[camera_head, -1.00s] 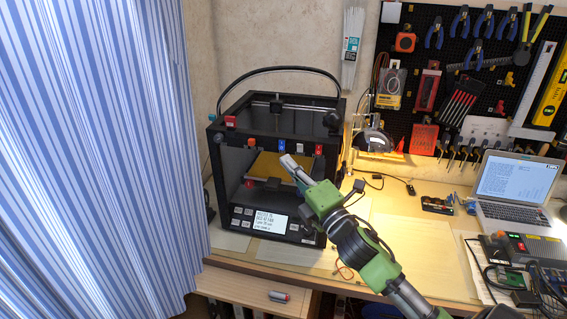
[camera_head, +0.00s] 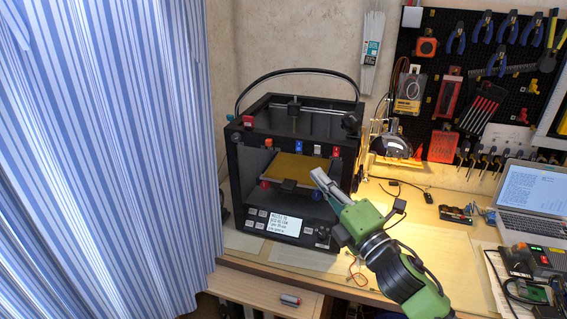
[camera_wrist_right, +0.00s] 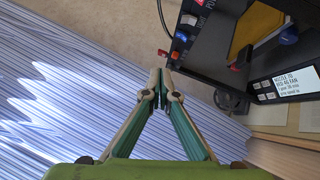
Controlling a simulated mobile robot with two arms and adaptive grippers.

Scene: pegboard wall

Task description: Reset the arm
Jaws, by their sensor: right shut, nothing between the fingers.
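My right arm is green and black and comes in from the lower right of the head view. Its gripper (camera_head: 323,180) points up and left, in front of the black 3D printer (camera_head: 240,180). In the right wrist view the two fingers of the right gripper (camera_wrist_right: 160,82) meet at their tips, with nothing between them. The printer, with its yellow plate (camera_wrist_right: 258,30) and lit display (camera_wrist_right: 295,84), is at the right of that view, apart from the fingers. My left gripper is not in view.
A striped blue and white curtain (camera_head: 110,160) hangs at the left. The wooden bench (camera_head: 420,220) carries a laptop (camera_head: 530,190) and electronics at the right. A pegboard (camera_head: 470,60) with tools is behind. A small cylinder (camera_head: 290,299) lies on a lower shelf (camera_head: 260,290).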

